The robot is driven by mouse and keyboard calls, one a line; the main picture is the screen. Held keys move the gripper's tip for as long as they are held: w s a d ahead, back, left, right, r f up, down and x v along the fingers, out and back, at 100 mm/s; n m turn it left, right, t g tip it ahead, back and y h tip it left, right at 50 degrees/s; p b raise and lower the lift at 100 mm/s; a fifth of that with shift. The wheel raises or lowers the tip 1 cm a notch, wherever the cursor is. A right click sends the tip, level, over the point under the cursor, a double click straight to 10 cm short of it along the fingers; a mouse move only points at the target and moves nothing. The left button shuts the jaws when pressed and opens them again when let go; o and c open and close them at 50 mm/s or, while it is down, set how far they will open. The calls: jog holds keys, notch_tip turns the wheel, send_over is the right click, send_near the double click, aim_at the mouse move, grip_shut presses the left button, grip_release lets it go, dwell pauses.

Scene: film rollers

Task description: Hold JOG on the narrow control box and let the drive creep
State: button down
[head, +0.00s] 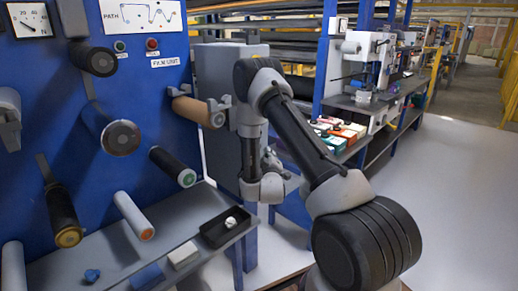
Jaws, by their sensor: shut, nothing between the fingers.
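My arm crosses the middle of the head view. Its forearm hangs down in front of the grey cabinet, and the wrist joints are at the bottom of it. I cannot make out the gripper's fingers there. I cannot pick out a narrow control box or a JOG button with certainty. The blue machine panel (115,75) fills the left. It carries a green button (120,46) and a red button (152,43) above a small unit label (165,63). Several rollers stick out of it, among them a brown one (193,108) beside my forearm.
A grey cabinet (207,75) stands behind my arm. A grey shelf (205,258) below the rollers holds a black tray (213,239), a white block (183,255) and blue items. Coloured boxes (345,132) sit on a bench behind. The floor (450,190) at right is clear.

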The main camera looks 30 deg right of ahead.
jog(key=shift+w+a, duration=0.3)
jog(key=shift+w, duration=0.45)
jog(key=shift+w, duration=0.15)
dwell(0.8)
jog(key=shift+w+a, duration=0.15)
jog(key=shift+w, duration=0.1)
jog(key=shift+w+a, duration=0.2)
jog(key=shift+w, duration=0.25)
dwell(1.7)
dwell(1.8)
jog(key=shift+s+d, duration=0.35)
jog(key=shift+s, duration=0.5)
jog(key=shift+s+d, duration=0.3)
jog(key=shift+s, duration=0.5)
jog(key=shift+s+d, duration=0.25)
jog(key=shift+s, duration=0.55)
jog(key=shift+s+d, duration=0.3)
jog(key=shift+s, duration=0.5)
